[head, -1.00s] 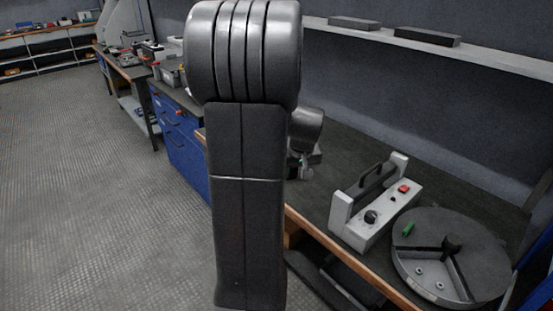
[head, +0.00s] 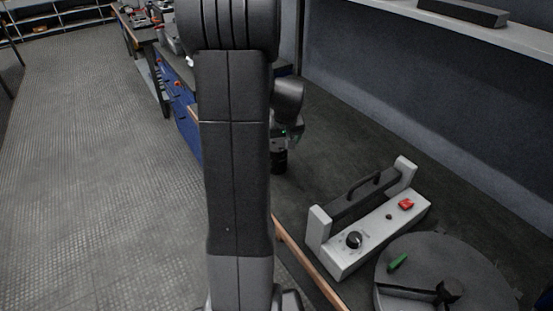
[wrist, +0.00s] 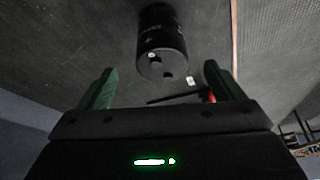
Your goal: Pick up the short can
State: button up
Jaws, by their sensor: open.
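A short black can (wrist: 162,42) with two terminals on its end face shows in the wrist view, beyond and between my fingers. A dark cylinder, likely this can, shows in the head view (head: 279,161) on the dark bench top, just below my gripper (head: 288,133). In the wrist view my gripper (wrist: 160,80) is open, with its two green fingers set wide apart and nothing between them. The can looks apart from both fingers. My arm hides part of the bench in the head view.
A grey box with a black handle, knob and red switch (head: 406,204) stands on the bench (head: 330,140). A round grey disc-shaped unit (head: 425,250) is at the lower right. A wall shelf (head: 400,9) runs above. The wooden bench edge (head: 305,262) is near my arm.

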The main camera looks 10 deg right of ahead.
jog(key=x, duration=0.3)
jog(key=shift+w+d+r, duration=0.15)
jog(key=shift+w+d, duration=0.05)
jog(key=shift+a+x, duration=0.15)
jog(key=shift+x, duration=1.35)
jog(key=shift+a+x, duration=0.15)
jog(key=shift+x, duration=1.4)
jog(key=shift+c, duration=0.2)
jog(key=c, duration=1.4)
